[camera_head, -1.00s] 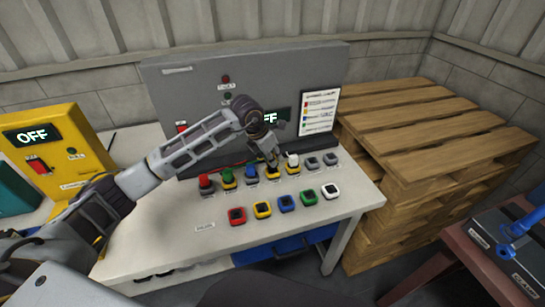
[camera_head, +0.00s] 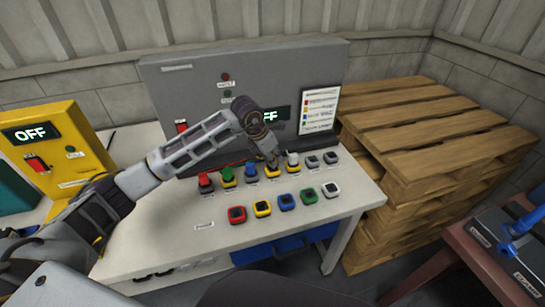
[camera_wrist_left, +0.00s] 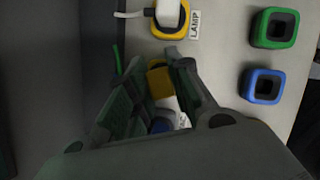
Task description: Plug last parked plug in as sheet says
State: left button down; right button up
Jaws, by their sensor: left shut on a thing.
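My left gripper (camera_head: 272,161) is shut on a yellow plug (camera_wrist_left: 159,80) in the back row on the white bench; its fingers hide much of the plug, and I cannot tell how deep it sits. Beside it, a white plug (camera_head: 292,157) stands in a yellow-rimmed socket labelled LAMP (camera_wrist_left: 170,32). Red (camera_head: 205,180), green (camera_head: 227,174) and blue (camera_head: 250,170) plugs stand to the left. The front row holds empty red (camera_head: 237,215), yellow (camera_head: 262,209), blue (camera_head: 287,201), green (camera_head: 308,195) and white (camera_head: 331,189) sockets. The sheet (camera_head: 319,109) is on the grey panel. My right gripper is out of view.
Two grey blocks (camera_head: 321,160) end the back row at the right. The grey panel (camera_head: 180,88) rises behind the rows. A yellow box (camera_head: 60,150) reading OFF stands left, wooden pallets (camera_head: 430,130) right. The bench front (camera_head: 205,240) is clear.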

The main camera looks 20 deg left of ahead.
pick_arm(q)
jog(key=shift+f+b, duration=0.5)
jog(key=shift+f, duration=0.3)
jog(key=c, duration=1.2)
grip_release()
jog(key=shift+r, duration=0.1)
jog(key=v, duration=1.1)
jog(key=shift+s+r, duration=0.15)
jog(key=shift+r, duration=0.2)
jog(key=shift+a, duration=0.15)
notch_tip(320, 180, up, 9)
jog(key=p, duration=0.9)
jog(key=shift+r+p, duration=0.55)
